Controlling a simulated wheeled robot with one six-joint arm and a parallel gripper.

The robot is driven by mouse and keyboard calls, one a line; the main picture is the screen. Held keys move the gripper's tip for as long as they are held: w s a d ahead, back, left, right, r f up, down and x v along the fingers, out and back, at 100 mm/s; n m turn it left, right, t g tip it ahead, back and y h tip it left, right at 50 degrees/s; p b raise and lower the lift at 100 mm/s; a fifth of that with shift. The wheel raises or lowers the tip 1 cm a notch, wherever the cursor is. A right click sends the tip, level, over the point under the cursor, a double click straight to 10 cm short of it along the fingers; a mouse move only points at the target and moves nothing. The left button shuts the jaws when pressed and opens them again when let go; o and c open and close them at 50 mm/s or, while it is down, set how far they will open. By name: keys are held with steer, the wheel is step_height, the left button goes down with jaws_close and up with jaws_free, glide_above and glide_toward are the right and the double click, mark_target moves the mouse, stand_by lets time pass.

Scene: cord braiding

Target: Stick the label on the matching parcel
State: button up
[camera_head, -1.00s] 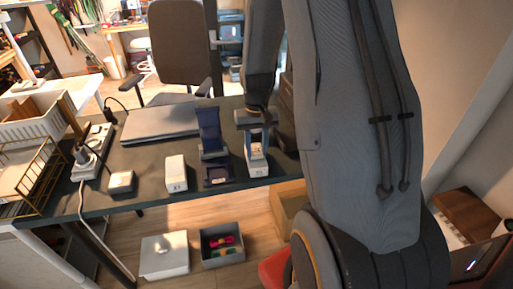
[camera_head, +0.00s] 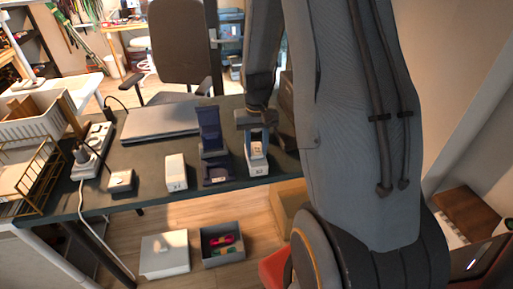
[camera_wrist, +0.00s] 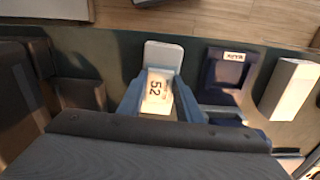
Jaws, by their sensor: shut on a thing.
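My gripper (camera_wrist: 158,104) points down at the desk's front edge, with its two blue fingers shut on a small cream label (camera_wrist: 156,92) marked 52. In the head view the label (camera_head: 257,149) shows between the fingers, over a white parcel (camera_head: 257,168). That parcel shows in the wrist view (camera_wrist: 163,54) just beyond the label; I cannot tell whether they touch. Another white parcel (camera_head: 176,173) stands left of the blue stand, and a low grey-white box (camera_head: 122,181) lies further left. Their printed marks are too small to read.
A dark blue stand (camera_head: 211,140) and a blue tray (camera_head: 217,174) are close left of my gripper. A closed laptop (camera_head: 160,122) lies behind. A power strip (camera_head: 93,152) and wire rack (camera_head: 35,177) are at left. Two bins (camera_head: 165,254) (camera_head: 222,258) stand on the floor.

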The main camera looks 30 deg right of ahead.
steer(key=shift+f, duration=0.1)
steer(key=o, duration=1.4)
steer(key=shift+r+p, duration=2.3)
steer(key=shift+r, duration=0.75)
steer(key=s+a+r+n+t+b, duration=0.1)
steer(key=s+a+r+n, duration=0.3)
steer(key=s+a, duration=1)
step_height(320, 180, up, 3)
steer(key=shift+a+r+b, duration=0.15)
steer(key=shift+a+b, duration=0.15)
steer(key=shift+b, duration=0.3)
